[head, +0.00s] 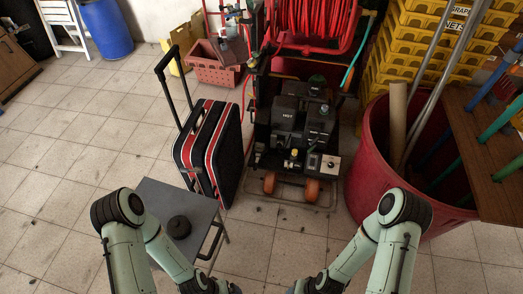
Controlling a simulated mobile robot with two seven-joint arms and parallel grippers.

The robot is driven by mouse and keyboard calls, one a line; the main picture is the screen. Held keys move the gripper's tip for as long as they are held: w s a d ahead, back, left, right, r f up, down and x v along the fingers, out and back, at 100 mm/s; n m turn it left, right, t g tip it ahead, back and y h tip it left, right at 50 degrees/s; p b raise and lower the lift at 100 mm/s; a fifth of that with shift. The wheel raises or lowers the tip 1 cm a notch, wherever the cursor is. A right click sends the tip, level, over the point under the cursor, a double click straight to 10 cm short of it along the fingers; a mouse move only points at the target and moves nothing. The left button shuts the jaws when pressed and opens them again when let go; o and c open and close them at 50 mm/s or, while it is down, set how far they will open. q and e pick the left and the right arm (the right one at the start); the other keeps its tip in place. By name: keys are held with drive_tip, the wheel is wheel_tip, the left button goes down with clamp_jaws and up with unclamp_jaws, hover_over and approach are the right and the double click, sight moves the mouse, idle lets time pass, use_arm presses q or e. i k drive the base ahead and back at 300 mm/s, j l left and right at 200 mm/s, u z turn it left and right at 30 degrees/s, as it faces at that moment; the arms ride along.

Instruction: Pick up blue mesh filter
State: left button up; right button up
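I cannot make out a blue mesh filter in the head view. My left arm comes in at the lower left and my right arm at the lower right. Both bend down toward the bottom edge, where dark arm joints show. Neither gripper's fingers are in the picture, so I cannot see what they hold.
A small grey table (156,196) bears a black round object (179,227). A black suitcase with red trim (225,150) stands behind it. A black machine (303,125) is at centre, a red tub (364,185) right, a blue barrel (106,27) far left. Floor at left is clear.

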sight(259, 147)
drive_tip(key=i+l, duration=0.6)
drive_tip(key=i, duration=0.15)
drive_tip(key=i+l+u, duration=0.25)
drive_tip(key=u, duration=0.15)
drive_tip(key=i+l+u, duration=0.25)
drive_tip(key=u, duration=0.2)
drive_tip(key=l+u, duration=0.1)
drive_tip(key=u, duration=1.1)
